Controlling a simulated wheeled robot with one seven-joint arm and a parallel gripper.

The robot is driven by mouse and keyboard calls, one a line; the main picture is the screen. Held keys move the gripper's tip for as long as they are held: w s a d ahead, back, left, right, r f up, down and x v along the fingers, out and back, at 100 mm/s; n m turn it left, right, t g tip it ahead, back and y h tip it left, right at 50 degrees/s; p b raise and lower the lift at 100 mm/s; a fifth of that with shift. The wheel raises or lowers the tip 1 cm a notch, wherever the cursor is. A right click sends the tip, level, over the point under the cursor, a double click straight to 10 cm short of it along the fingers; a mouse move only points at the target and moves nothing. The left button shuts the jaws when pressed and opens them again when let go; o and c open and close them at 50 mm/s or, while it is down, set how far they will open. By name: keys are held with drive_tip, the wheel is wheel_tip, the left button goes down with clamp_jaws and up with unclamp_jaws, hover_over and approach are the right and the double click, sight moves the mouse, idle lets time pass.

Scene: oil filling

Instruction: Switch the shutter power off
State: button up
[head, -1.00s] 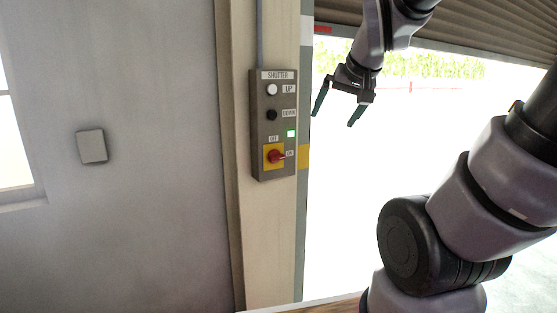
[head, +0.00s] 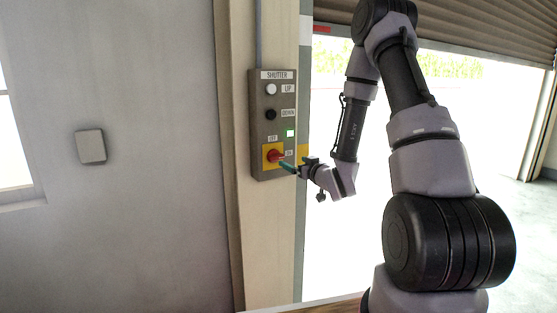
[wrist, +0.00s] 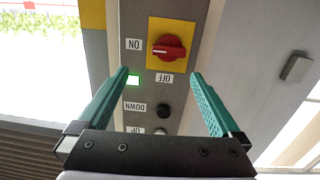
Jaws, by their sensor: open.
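The shutter control box (head: 259,135) is mounted on the post, with a white UP button (head: 271,89), a black DOWN button (head: 271,115) and a lit green lamp (head: 290,134). Its red rotary switch (head: 273,156) sits on a yellow plate, with its handle toward the ON label. The switch also shows in the wrist view (wrist: 168,47), upside down there, beyond the fingertips. My gripper (head: 289,167) is at the lower right of the box, close to the switch. In the wrist view my gripper (wrist: 160,80) is open and empty, its teal fingers apart; contact with the switch is not visible.
A blank wall plate (head: 91,146) is on the grey wall to the left. The rolled shutter (head: 480,25) is raised above a bright doorway to the right of the post. A wooden surface edge (head: 330,304) shows at the bottom.

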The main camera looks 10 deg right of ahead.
sight(278, 158)
drive_tip(key=shift+y, duration=0.4)
drive_tip(key=x, duration=0.7)
drive_tip(key=a+f+x, duration=0.1)
drive_tip(key=x, duration=0.2)
drive_tip(key=c, duration=1.2)
drive_tip(key=shift+n, duration=0.3)
